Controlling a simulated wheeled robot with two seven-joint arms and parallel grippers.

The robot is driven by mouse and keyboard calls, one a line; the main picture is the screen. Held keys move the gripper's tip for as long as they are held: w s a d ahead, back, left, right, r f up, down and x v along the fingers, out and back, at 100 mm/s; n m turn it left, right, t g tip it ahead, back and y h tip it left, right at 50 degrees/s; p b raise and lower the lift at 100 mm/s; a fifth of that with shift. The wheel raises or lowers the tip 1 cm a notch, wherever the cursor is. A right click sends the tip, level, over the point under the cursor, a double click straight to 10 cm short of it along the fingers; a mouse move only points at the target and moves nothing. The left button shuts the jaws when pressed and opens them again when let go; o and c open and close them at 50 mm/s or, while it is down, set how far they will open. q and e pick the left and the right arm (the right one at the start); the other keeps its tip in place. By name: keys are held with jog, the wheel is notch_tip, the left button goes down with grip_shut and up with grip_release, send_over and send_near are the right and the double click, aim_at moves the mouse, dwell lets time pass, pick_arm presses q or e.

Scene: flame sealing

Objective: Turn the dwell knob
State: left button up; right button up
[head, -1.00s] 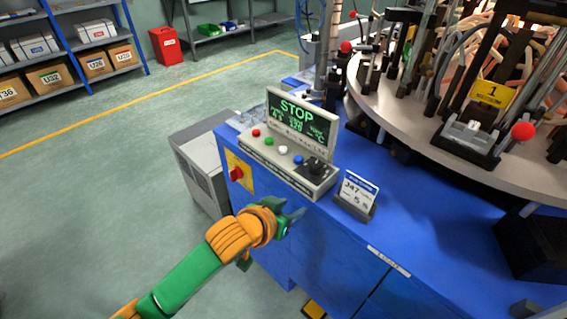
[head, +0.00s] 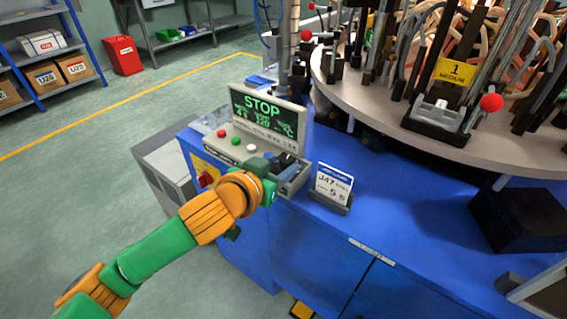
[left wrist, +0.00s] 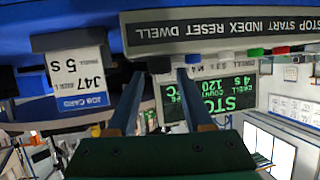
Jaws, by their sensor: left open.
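The control box (head: 240,157) stands on the blue machine top, with its green-lettered screen (head: 263,112) reading STOP. The dark dwell knob (head: 286,159) is at the box's right end, partly covered by my left gripper (head: 287,166). In the left wrist view, which is upside down, the fingers of my left gripper (left wrist: 160,76) are open on either side of the knob (left wrist: 160,64). I cannot tell whether they touch it. The DWELL lettering (left wrist: 153,33) shows beyond it. My right gripper is out of view.
Red (head: 221,133), green (head: 236,141) and white (head: 251,149) buttons line the box left of the knob. A red switch (head: 206,179) is on the machine's side. The round table (head: 400,120) with tall fixtures stands behind.

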pick_arm(q)
jog(key=shift+x, duration=1.1)
grip_shut()
jog(key=p, duration=0.1)
jog(key=m+h+p, duration=0.1)
jog(key=m+g+h+p, duration=0.1)
jog(key=shift+w+a+r+p, duration=0.15)
jog(key=shift+a+r+p, duration=0.15)
jog(key=shift+m+g+h, duration=0.4)
jog(key=shift+m+h, duration=0.1)
jog(key=shift+w+f+m+g+h, duration=0.1)
jog(key=shift+f+m+g+h, duration=0.05)
jog(key=shift+m+g+h, duration=0.15)
jog(key=shift+a+f+m+h, duration=0.1)
jog(key=shift+f+m+h, duration=0.05)
jog(key=shift+m+h, duration=0.25)
jog(key=g+b, duration=0.1)
jog(key=m+g+h+b, duration=0.1)
jog(key=b, duration=0.1)
jog(key=shift+w+f+m, duration=0.1)
jog(key=shift+f+m, duration=0.1)
jog(key=shift+m, duration=0.1)
jog(key=shift+r+m+g+h+b, duration=0.25)
jog(key=shift+m+g+h+b, duration=0.25)
jog(key=shift+b, duration=0.7)
